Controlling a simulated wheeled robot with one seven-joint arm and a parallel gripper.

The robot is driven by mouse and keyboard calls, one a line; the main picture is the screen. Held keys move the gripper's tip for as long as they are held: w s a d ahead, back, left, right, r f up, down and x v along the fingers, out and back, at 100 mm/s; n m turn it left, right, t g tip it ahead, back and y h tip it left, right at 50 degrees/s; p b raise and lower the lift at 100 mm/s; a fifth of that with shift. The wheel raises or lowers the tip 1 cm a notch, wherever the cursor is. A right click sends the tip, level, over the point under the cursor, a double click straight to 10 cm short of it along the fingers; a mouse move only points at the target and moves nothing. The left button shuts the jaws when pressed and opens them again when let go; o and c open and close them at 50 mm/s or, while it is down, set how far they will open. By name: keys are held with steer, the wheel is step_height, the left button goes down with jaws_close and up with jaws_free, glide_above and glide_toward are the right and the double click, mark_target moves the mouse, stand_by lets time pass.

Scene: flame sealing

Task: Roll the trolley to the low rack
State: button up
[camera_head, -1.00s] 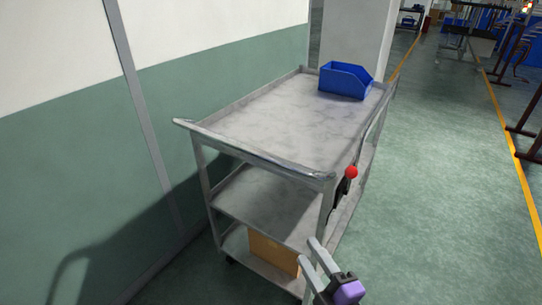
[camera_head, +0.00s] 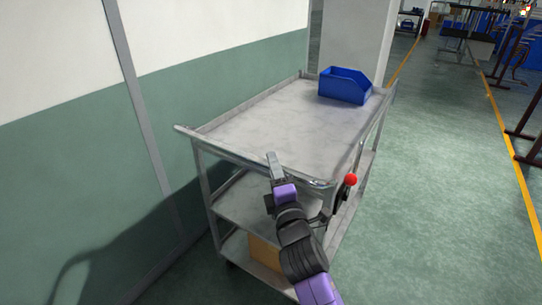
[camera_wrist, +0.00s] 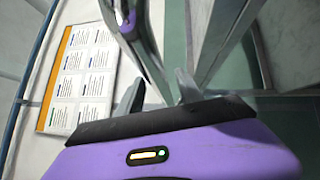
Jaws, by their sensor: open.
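The grey metal three-shelf trolley (camera_head: 265,128) stands beside the wall in the head view. Its push handle (camera_head: 215,143) runs along the near edge. A red-knobbed lever (camera_head: 351,180) is at its near right corner. My gripper (camera_head: 272,160) is open and overlaps the handle in the picture, right of the handle's middle. Whether the bar lies between the fingers is not clear. I cannot surely identify the low rack in the distance.
A blue bin (camera_head: 344,86) sits on the trolley's top, and a cardboard box (camera_head: 263,252) on its bottom shelf. A green-and-white wall (camera_head: 70,170) is at left, a pillar (camera_head: 355,40) behind. Open floor (camera_head: 440,180) lies right, with stands (camera_head: 532,130) beyond the yellow line.

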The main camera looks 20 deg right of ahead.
steer(key=shift+p+x, duration=0.35)
steer(key=shift+x, duration=1.5)
jaws_close()
steer(key=shift+f, duration=0.1)
